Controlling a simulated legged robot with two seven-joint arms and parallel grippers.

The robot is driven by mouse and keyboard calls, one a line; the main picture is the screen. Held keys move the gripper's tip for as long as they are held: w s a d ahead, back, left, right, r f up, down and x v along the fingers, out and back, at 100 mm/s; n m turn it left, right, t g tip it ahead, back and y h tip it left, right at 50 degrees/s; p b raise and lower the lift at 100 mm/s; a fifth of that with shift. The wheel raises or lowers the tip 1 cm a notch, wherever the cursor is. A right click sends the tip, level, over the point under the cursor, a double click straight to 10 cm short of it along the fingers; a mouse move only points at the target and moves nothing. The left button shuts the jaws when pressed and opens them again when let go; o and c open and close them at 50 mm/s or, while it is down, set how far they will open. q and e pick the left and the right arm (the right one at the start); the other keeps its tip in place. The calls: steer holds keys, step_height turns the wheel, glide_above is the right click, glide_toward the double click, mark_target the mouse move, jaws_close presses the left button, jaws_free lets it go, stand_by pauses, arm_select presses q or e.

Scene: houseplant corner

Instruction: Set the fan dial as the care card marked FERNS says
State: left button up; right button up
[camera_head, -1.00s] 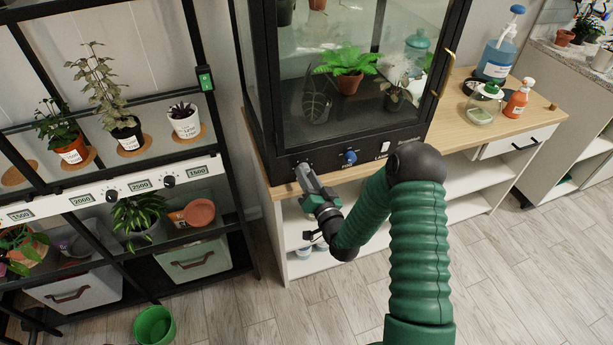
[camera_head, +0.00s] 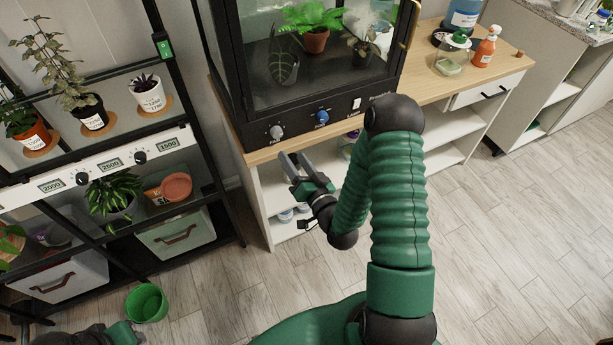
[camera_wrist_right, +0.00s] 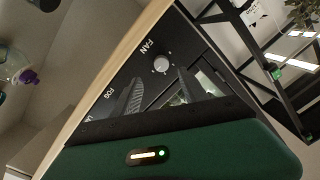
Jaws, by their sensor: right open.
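The fan dial (camera_head: 277,132) is a pale grey knob on the black front panel of the glass cabinet, above the FAN label. It also shows in the right wrist view (camera_wrist_right: 161,64), but I cannot read its setting. My right gripper (camera_head: 286,158) is open and empty, just below and in front of the dial, apart from it. In the wrist view its fingers (camera_wrist_right: 158,88) are spread, with the dial beyond the gap. My left gripper (camera_head: 118,334) shows only partly at the bottom edge; its fingertips are not clear. I cannot make out a card marked FERNS.
A blue FOG dial (camera_head: 321,117) and a white switch (camera_head: 356,104) sit right of the fan dial. A fern (camera_head: 313,22) stands inside the cabinet. A plant rack (camera_head: 110,160) with small dials is at left. A green bucket (camera_head: 147,303) stands on the floor.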

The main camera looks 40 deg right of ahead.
steer(key=s+a+p, duration=0.1)
steer(key=s+p, duration=0.2)
steer(key=s, duration=0.5)
steer(key=shift+a+f, duration=0.15)
steer(key=shift+a, duration=0.05)
steer(key=shift+w, duration=0.1)
